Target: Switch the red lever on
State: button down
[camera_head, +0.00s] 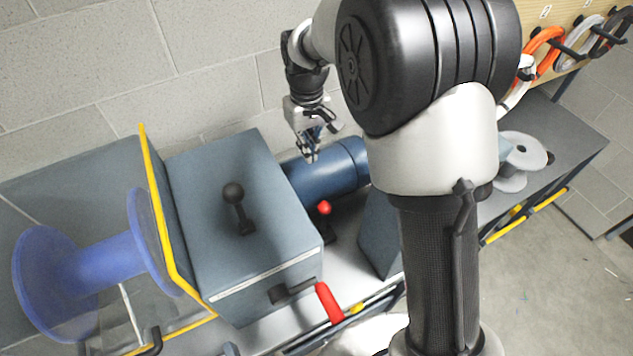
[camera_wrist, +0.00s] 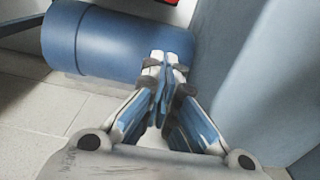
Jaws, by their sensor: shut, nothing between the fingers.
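The red lever shows in the head view as a red ball knob (camera_head: 324,208) beside the right side of a grey-blue box. Its base is dark and partly hidden, so its exact tilt is hard to tell. My gripper (camera_head: 311,157) is above and behind the knob, by the blue cylinder. In the wrist view my gripper (camera_wrist: 167,57) is shut and empty, its fingertips together in front of the blue cylinder (camera_wrist: 105,45). The red knob is not clearly seen there.
The grey-blue box (camera_head: 215,205) carries a black-knobbed lever (camera_head: 235,193) on top and a red-handled crank (camera_head: 328,302) in front. A grey panel (camera_wrist: 250,70) stands close right of the fingers.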

jog(key=shift+f, duration=0.1)
notch_tip(320, 180, down, 11)
jog(key=b, duration=0.3)
jog(key=shift+r, duration=0.2)
jog(key=s, duration=0.1)
jog(key=s+d, duration=0.1)
jog(key=s, duration=0.1)
jog(key=shift+s+d+f+b, duration=0.15)
jog(key=shift+d+b, duration=0.1)
jog(key=shift+b, duration=0.15)
jog(key=shift+d, duration=0.1)
